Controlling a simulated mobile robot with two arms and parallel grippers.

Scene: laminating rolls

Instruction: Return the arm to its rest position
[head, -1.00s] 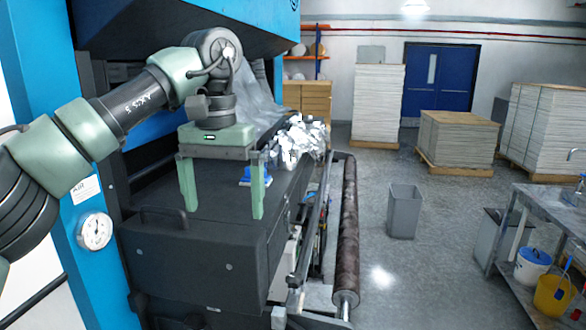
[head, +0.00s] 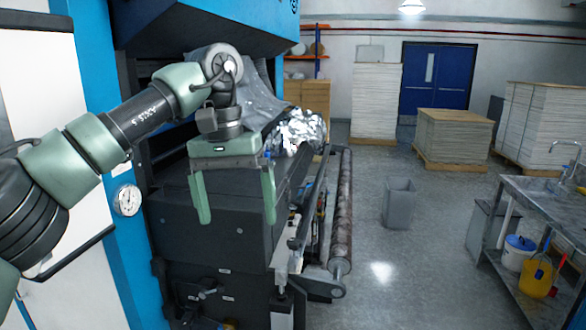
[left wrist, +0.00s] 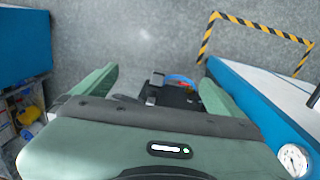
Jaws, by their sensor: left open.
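My left gripper (head: 237,218) is open and empty in the head view. Its two green fingers point down and stand in front of the dark laminating machine (head: 235,232). My left arm (head: 120,130) comes in from the left, bent at the elbow and still reaching forward. In the left wrist view the green fingers (left wrist: 155,88) stand wide apart with nothing held between them, and grey floor shows beyond. My right gripper is not in view.
Crumpled silver foil (head: 302,130) lies on the machine behind the gripper. A long roller (head: 344,215) runs along its right side. A blue frame with a gauge (head: 127,200) stands close to my arm. The floor to the right is open around a grey bin (head: 398,203).

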